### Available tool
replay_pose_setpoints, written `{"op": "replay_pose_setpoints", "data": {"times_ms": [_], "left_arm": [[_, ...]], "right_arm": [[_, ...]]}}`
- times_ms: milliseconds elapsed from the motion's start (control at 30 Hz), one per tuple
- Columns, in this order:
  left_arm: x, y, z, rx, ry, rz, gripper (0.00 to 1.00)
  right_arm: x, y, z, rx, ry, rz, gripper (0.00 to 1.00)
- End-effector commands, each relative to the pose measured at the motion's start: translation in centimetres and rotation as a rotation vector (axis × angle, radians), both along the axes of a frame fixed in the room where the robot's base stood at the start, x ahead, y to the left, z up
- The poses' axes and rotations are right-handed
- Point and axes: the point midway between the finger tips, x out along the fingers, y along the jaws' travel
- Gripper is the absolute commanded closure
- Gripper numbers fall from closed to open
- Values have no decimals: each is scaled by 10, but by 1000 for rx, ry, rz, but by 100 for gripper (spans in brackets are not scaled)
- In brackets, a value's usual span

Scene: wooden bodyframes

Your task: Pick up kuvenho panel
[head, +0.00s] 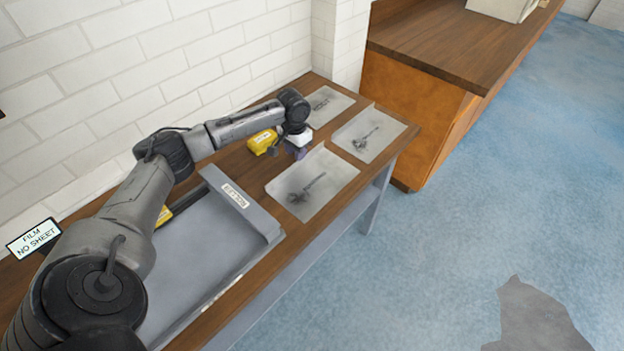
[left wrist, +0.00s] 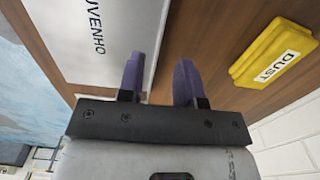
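A pale panel (left wrist: 90,40) shows in the left wrist view with the letters "UVENHO" readable; the start of the word is cut off. It lies flat on the brown wooden table. In the head view it appears to be the nearest pale sheet (head: 330,172) with a dark print, though no name is readable there. My left gripper (left wrist: 160,82) is open and empty, fingers apart. One finger is over the panel's edge and the other over bare wood. In the head view my left gripper (head: 297,150) is beside the sheet's upper left corner; whether it touches is unclear.
Two more printed sheets (head: 370,134) (head: 328,104) lie farther along the table. A yellow block (head: 263,142) labelled "DUST" (left wrist: 272,58) is beside the gripper. A grey tray (head: 232,208) occupies the near table. A "FILM NO SHEET" sign (head: 34,238) and white brick wall border the left.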

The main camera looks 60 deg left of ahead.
Motion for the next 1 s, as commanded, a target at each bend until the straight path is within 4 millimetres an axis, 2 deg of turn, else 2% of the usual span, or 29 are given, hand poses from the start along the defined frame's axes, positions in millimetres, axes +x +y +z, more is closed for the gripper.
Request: {"op": "replay_pose_setpoints", "data": {"times_ms": [333,633,1000], "left_arm": [[-1,-1,-43,0,2,0,68],[-1,-1,-49,1,0,0,68],[0,-1,-48,1,0,0,100]], "right_arm": [[0,-2,-18,-8,0,5,57],[0,-2,-18,-6,0,4,57],[0,1,-18,2,0,-1,57]]}}
